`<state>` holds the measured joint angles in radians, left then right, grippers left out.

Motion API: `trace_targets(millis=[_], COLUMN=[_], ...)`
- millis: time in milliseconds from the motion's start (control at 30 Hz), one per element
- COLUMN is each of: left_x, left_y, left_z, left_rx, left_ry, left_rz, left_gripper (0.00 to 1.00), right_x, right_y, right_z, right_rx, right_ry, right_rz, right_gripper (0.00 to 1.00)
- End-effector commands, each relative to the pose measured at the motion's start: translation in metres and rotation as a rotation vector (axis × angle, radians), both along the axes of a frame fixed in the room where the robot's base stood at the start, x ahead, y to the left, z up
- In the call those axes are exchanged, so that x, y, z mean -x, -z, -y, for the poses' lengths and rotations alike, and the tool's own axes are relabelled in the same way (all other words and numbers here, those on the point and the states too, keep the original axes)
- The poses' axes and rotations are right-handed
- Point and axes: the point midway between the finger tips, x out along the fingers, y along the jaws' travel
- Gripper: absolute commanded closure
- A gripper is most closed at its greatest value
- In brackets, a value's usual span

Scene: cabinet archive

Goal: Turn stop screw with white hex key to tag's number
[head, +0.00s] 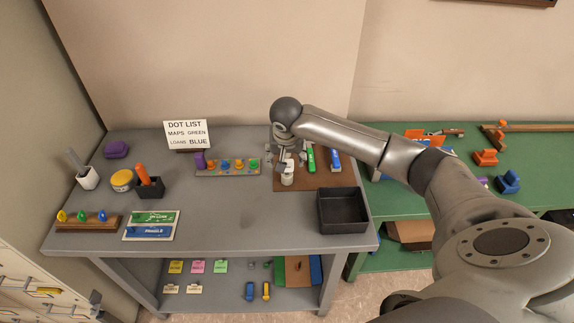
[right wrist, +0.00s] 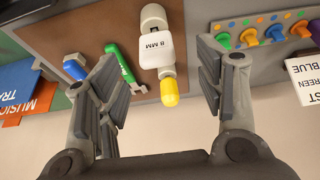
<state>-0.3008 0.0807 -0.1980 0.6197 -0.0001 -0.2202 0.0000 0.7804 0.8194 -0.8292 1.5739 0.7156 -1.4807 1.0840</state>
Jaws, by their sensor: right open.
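My right gripper (head: 287,150) is over the brown board (head: 312,182) on the grey table. In the right wrist view its fingers (right wrist: 158,62) are open and apart, with nothing held. Between them in that view lies a white piece (right wrist: 155,18) with a tag (right wrist: 159,47) reading "8 MM" and a yellow rounded end (right wrist: 169,92). A green piece (right wrist: 122,62) and a blue piece (right wrist: 74,70) lie beside it on the board. I cannot tell which piece is the hex key or the stop screw. My left gripper is not in view.
A green bench (head: 540,150) adjoins on the right. The table's middle front is clear.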

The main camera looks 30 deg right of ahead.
Motion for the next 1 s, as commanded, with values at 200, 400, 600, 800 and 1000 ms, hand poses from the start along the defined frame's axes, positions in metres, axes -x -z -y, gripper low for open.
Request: trace_targets(millis=[200,400,600,800,1000], left_x=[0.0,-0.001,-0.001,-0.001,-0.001], left_y=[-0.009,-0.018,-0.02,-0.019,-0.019], left_z=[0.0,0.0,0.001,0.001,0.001], left_rx=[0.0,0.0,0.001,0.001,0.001], left_ry=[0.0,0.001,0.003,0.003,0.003], left_rz=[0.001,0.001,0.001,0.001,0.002], left_gripper=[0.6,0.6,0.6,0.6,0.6], right_x=[-0.006,-0.016,-0.02,-0.02,-0.02], right_y=[0.011,0.033,0.047,0.048,0.047], right_z=[0.006,0.015,0.017,0.018,0.018], right_rx=[0.0,0.0,0.0,0.001,0.0], right_ry=[0.0,-0.001,-0.002,-0.003,-0.002], right_rz=[-0.001,-0.002,0.001,0.001,0.001], right_gripper=[0.38,0.38,0.38,0.38,0.58])
